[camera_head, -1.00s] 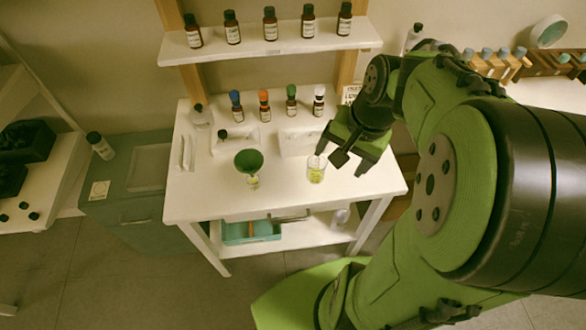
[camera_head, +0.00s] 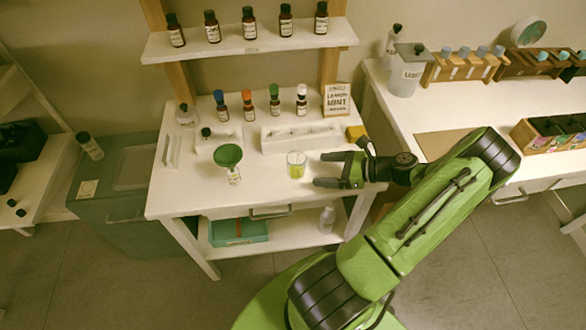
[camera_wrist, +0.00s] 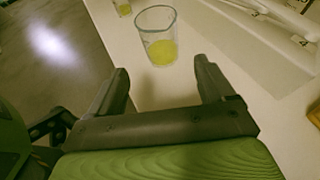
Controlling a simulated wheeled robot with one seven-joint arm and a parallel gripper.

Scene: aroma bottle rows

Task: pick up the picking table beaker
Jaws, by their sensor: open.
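The beaker (camera_head: 297,165) is clear glass with yellow liquid at the bottom. It stands upright on the white picking table (camera_head: 270,196), right of the green funnel. In the wrist view the beaker (camera_wrist: 157,38) is ahead of my gripper (camera_wrist: 160,80), beyond the fingertips and roughly between them. My gripper (camera_head: 317,170) also shows in the head view, low over the table, coming from the right with its two fingers apart and pointing at the beaker. It is open and empty. Nothing covers the beaker.
A green funnel (camera_head: 229,155) sits on a small vessel left of the beaker. A white rack (camera_head: 300,137) and a row of dropper bottles (camera_head: 248,105) stand behind it. The table front is clear.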

